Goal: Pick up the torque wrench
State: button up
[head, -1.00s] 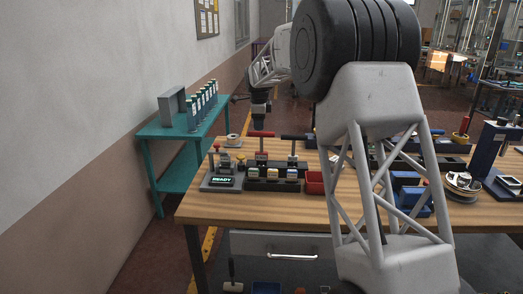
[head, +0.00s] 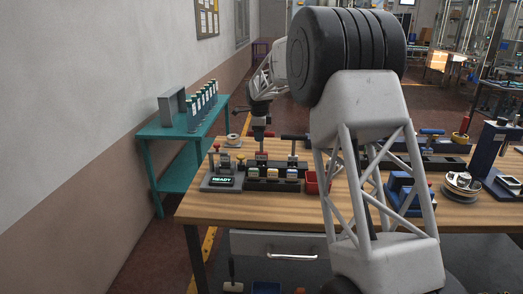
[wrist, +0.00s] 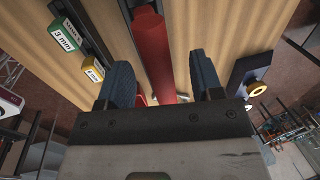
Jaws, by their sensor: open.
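My gripper (wrist: 163,85) is open, with one dark blue finger on each side of the handle. A black-handled tool (head: 294,137) stands just to the right.
Green and yellow size-marked blocks (wrist: 62,37) lie left of the fingers in the wrist view. A READY display unit (head: 222,179) and a red bin (head: 312,183) flank the stand on the wooden bench (head: 265,212). A teal shelf (head: 174,131) stands at the left.

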jog(key=shift+w+f, duration=0.1)
jog(key=shift+f, duration=0.6)
jog(key=shift+c, duration=0.2)
jog(key=shift+r, duration=0.1)
grip_shut()
